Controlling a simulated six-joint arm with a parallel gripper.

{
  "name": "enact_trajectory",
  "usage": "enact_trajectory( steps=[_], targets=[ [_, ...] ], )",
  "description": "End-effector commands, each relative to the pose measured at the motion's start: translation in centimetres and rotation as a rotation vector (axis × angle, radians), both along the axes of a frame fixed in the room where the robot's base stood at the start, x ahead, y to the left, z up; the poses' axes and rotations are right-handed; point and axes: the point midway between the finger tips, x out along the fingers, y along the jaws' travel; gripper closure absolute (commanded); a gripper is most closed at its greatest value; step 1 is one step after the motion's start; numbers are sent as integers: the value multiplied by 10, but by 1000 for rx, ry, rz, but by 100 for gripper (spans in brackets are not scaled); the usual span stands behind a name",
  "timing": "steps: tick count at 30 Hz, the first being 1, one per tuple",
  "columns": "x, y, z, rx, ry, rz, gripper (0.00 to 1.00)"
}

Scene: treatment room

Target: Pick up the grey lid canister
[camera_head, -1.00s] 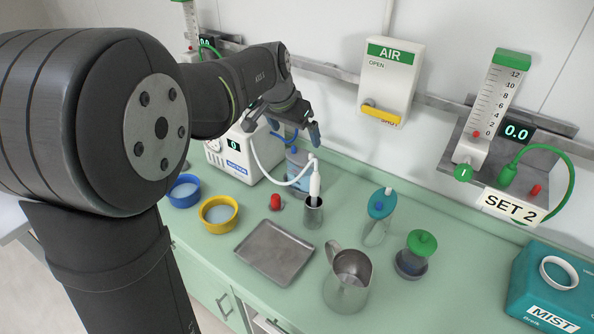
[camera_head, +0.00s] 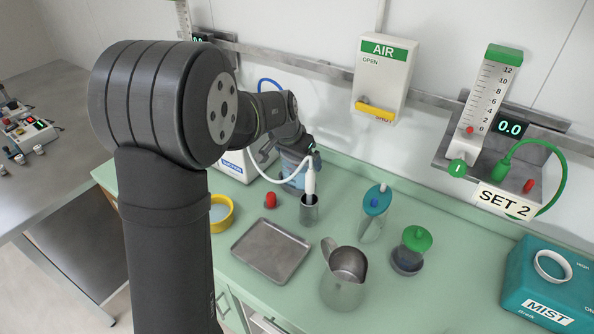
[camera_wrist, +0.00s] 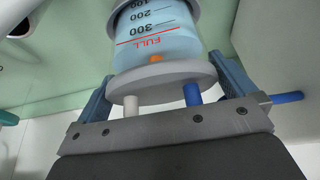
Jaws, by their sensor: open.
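The grey lid canister (camera_wrist: 150,40) shows in the wrist view, a clear jar of pale blue liquid with a red FULL line. Its grey lid (camera_wrist: 165,78) has a white port and a blue port. In the head view the canister (camera_head: 296,172) stands at the back of the green counter, partly hidden by my gripper (camera_head: 290,154). In the wrist view my gripper (camera_wrist: 165,76) is open, with one finger on each side of the lid. I cannot tell whether either finger touches it.
A steel cup (camera_head: 309,213) with a white wand and hose stands close in front of the canister. A white suction unit (camera_head: 236,168) is at its left.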

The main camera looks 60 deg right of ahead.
Motion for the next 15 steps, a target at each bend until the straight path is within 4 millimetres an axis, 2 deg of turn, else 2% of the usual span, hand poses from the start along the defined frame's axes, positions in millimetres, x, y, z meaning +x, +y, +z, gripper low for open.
enact_trajectory(
  steps=[5, 10, 15],
  targets=[
    [0, 0, 0, -1, 0, 0, 0],
    [0, 0, 0, -1, -1, 0, 31],
    [0, 0, 1, -2, -1, -1, 33]
  ],
)
